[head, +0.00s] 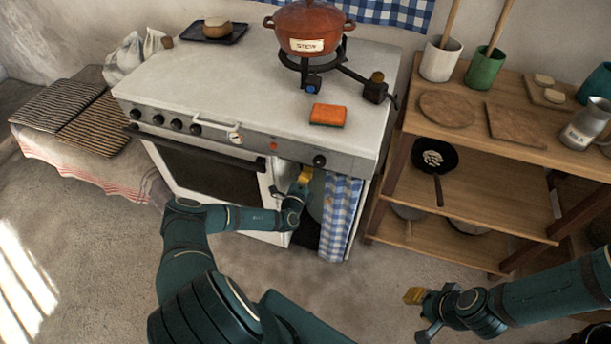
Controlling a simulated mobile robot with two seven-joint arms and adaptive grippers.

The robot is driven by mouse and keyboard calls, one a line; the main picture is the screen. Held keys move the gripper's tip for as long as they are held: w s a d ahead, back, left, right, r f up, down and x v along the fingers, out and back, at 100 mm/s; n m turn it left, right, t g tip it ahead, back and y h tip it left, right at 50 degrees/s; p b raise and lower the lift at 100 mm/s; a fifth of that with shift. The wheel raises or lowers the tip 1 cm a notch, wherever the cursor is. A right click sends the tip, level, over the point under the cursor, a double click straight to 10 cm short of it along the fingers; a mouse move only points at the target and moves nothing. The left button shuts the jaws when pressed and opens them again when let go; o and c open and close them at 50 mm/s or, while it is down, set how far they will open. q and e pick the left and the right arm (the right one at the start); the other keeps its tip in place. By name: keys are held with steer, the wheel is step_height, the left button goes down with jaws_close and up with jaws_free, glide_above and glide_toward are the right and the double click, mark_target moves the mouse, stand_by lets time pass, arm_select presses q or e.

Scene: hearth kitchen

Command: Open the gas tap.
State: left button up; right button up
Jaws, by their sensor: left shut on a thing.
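My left gripper (304,175) reaches to the cooker's front, at the open bay below the right end of the control panel. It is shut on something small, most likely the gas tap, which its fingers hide. Behind it in the bay is a grey-green rounded surface (317,197), perhaps a gas bottle, mostly hidden. A blue checked curtain (342,212) hangs just right of the gripper. My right gripper (415,296) is low at the lower right, over the floor and away from the cooker. Its finger gap cannot be made out.
The white cooker (215,85) carries a red stew pot (308,28) on a burner and an orange sponge (328,115). Its oven door (210,180) is left of the bay. A wooden shelf (480,195) stands to the right. The floor in front is clear.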

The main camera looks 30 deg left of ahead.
arm_select(q)
steer(key=o, duration=1.2)
steer(key=shift+w, duration=0.1)
steer(key=v, duration=1.2)
